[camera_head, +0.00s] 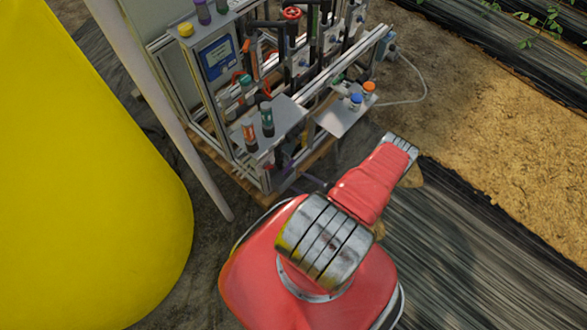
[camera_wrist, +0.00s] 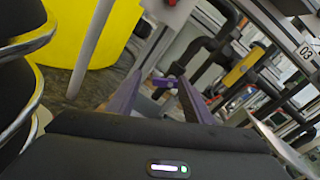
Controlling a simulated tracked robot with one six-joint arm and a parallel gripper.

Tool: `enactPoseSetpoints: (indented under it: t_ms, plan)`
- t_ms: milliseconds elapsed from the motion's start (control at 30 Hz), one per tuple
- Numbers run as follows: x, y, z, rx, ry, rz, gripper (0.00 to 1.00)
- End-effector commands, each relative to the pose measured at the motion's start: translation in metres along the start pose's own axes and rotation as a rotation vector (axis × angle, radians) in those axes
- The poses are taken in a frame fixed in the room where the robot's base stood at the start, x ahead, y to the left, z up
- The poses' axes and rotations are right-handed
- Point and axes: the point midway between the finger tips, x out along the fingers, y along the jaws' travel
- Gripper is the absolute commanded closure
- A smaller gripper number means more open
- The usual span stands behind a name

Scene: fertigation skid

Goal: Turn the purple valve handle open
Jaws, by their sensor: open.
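The purple valve handle (camera_wrist: 164,82) shows in the wrist view as a small purple bar. It lies ahead of my gripper (camera_wrist: 162,77), in the gap between the two fingertips as seen from the wrist. My gripper's two long purplish fingers are apart, and the gripper is open. I cannot tell whether either finger touches the handle. Dark pipework (camera_wrist: 204,52) runs behind and to the right of the handle. In the head view I cannot make out my gripper clearly; my red arm reaches toward the skid's lower front.
The skid frame (camera_head: 292,75) carries valves, bottles and a blue-screened controller (camera_head: 217,58). A metal shelf (camera_head: 345,117) with small bottles juts out at its right. A large yellow tank (camera_head: 80,190) and a slanted pole (camera_head: 185,145) stand left. Straw-covered ground (camera_head: 490,130) is open at right.

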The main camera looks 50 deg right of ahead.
Motion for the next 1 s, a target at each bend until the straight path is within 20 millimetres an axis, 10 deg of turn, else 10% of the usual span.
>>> enactPoseSetpoints:
  t_ms: [400,1000]
  plan:
    - [-0.005,0.016,0.083,0.114,-0.042,0.511,0.67]
    - [0.005,-0.047,0.182,-0.105,-0.027,0.967,0.67]
